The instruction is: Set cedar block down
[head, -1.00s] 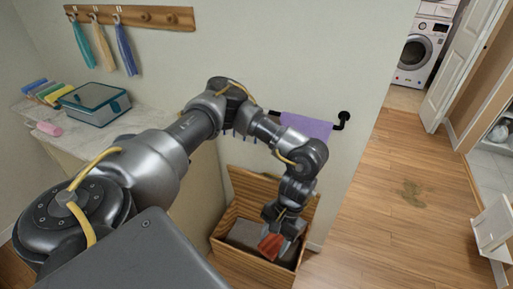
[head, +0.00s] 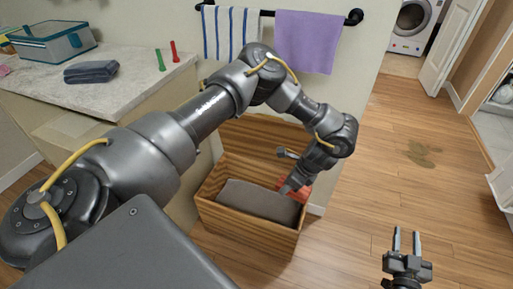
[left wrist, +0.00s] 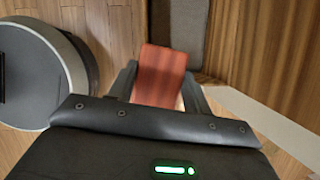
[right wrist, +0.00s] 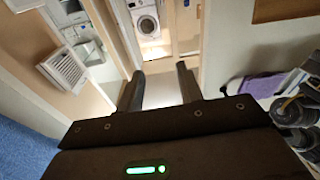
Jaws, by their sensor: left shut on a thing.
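The red cedar block (head: 293,186) is in my left gripper (head: 288,190), at the right end of the open wooden chest (head: 250,240). The left arm partly hides the block in the head view. In the left wrist view the block (left wrist: 160,75) sits between the two fingers of the left gripper (left wrist: 158,92). I cannot tell whether the block touches anything below it. My right gripper (head: 406,242) is open and empty over the floor at the right; its spread fingers (right wrist: 160,88) also show in the right wrist view.
A grey folded item (head: 258,203) fills much of the chest. A purple towel (head: 307,40) and a striped towel (head: 231,32) hang on a bar behind. A marble counter (head: 120,95) stands at the left with a dark folded cloth (head: 91,72).

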